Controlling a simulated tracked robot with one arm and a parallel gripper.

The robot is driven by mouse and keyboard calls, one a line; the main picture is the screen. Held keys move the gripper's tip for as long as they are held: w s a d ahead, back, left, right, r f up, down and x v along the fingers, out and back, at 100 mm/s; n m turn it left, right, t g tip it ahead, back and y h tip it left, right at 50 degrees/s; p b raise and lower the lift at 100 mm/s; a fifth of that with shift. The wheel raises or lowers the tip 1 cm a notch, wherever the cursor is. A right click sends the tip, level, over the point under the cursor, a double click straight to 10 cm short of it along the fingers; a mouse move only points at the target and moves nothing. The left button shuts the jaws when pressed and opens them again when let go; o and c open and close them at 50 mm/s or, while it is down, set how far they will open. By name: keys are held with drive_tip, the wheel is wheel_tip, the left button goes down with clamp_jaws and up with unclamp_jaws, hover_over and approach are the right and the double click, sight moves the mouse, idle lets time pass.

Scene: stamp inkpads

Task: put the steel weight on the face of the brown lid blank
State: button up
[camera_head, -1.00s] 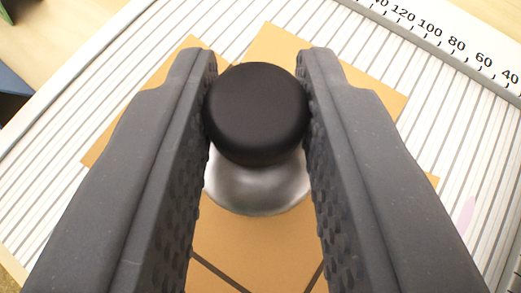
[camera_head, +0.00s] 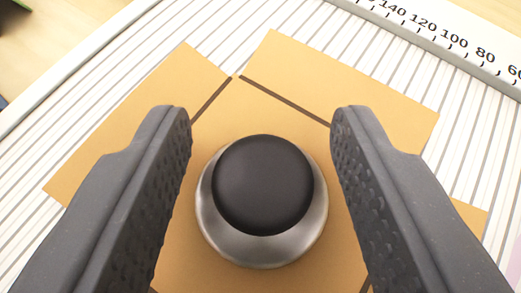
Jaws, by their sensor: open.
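The steel weight (camera_head: 262,250) is a round silver body with a black knob (camera_head: 262,185) on top. It stands upright on the middle panel of the brown lid blank (camera_head: 290,90), a flat tan card with dark crease lines. My gripper (camera_head: 262,130) is open, with one dark textured finger on each side of the weight and a gap between each finger and the knob. The near part of the blank is hidden by the fingers and cut off by the frame's lower edge.
The blank lies on a white ribbed board (camera_head: 70,120). A ruler edge with printed numbers (camera_head: 440,35) runs along the upper right. Wooden table (camera_head: 60,50) shows at the upper left. The ribbed surface beyond the blank is clear.

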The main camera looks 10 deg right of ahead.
drive_tip(key=shift+r, duration=0.15)
drive_tip(key=p+v, duration=0.2)
drive_tip(key=v, duration=0.8)
drive_tip(key=shift+s+r, duration=0.15)
drive_tip(key=shift+s, duration=0.15)
drive_tip(key=shift+s+a+r, duration=0.2)
drive_tip(key=shift+s+r, duration=0.05)
drive_tip(key=shift+s, duration=0.3)
drive_tip(key=w+a+r+t+h, duration=0.1)
drive_tip(key=w+a+r, duration=0.3)
drive_tip(key=r, duration=0.6)
drive_tip(key=w+a+r+n+t+h, duration=0.1)
drive_tip(key=w+a+r, duration=0.3)
drive_tip(key=r, duration=0.6)
drive_tip(key=w+a+r+t+h, duration=0.1)
drive_tip(key=w+a+r, duration=0.3)
drive_tip(key=r, duration=0.6)
drive_tip(key=s+a+r, duration=0.2)
drive_tip(key=a+r, duration=0.5)
drive_tip(key=r, duration=0.4)
drive_tip(key=s+a+r+n+y, duration=0.1)
drive_tip(key=s+a+r+y, duration=0.5)
drive_tip(key=s+a+r, duration=0.8)
drive_tip(key=shift+a+n+t, duration=0.3)
drive_tip(key=shift+a+n, duration=0.1)
drive_tip(key=shift+a, duration=0.55)
